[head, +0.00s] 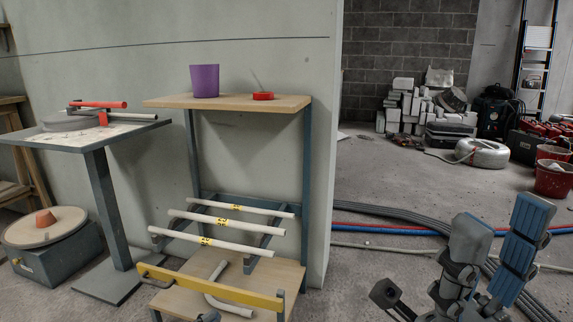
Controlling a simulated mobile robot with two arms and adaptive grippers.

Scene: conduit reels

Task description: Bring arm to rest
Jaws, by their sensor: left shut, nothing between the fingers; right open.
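My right gripper (504,222) is at the lower right, pointing up and away over the concrete floor. Its two blue-grey fingers stand apart with nothing between them. It touches no object that I can make out. My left gripper is not in view. No rest or cradle for an arm can be made out.
A wooden stand holds a purple cup (204,80) and red tape (263,96) on top, with white conduits (232,224) on its rack below. A pedestal table (83,132) stands left. Blue and red hoses (385,231) cross the floor behind my gripper. Open floor lies beyond.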

